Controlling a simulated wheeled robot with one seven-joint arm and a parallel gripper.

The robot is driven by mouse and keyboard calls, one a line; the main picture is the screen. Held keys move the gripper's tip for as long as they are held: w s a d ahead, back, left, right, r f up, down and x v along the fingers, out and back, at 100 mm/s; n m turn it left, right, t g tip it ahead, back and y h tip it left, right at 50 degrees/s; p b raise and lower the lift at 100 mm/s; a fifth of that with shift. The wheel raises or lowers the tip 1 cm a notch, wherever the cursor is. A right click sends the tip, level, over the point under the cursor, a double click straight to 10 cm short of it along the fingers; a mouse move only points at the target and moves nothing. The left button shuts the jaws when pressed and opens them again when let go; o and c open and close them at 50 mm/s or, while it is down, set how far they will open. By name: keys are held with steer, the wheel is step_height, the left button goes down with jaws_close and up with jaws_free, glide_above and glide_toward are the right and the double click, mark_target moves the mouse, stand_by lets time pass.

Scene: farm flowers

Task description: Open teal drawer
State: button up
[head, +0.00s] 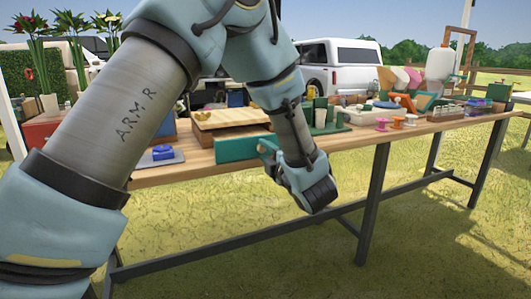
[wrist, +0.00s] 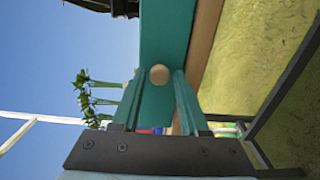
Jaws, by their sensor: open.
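The teal drawer (head: 234,148) shows its flat front at the near edge of the table, below a wooden top (head: 230,118). In the wrist view the teal drawer front (wrist: 166,32) fills the upper middle, with a round wooden knob (wrist: 159,75) on it. My gripper (head: 267,149) is at the right end of the drawer front in the head view. In the wrist view my gripper (wrist: 160,84) is open, with one teal finger on each side of the knob. Contact with the knob cannot be told. The drawer's inside is hidden.
The long wooden table (head: 345,139) has dark metal legs. A blue object on a grey pad (head: 163,155) sits left of the drawer. Pink and orange spools (head: 397,123) and other goods stand to the right. The grass in front is clear.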

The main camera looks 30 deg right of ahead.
steer(key=s+a+b, duration=0.1)
steer(key=s, duration=0.9)
steer(key=shift+s+a, duration=0.15)
steer(key=shift+s, duration=0.2)
steer(key=shift+s, duration=0.15)
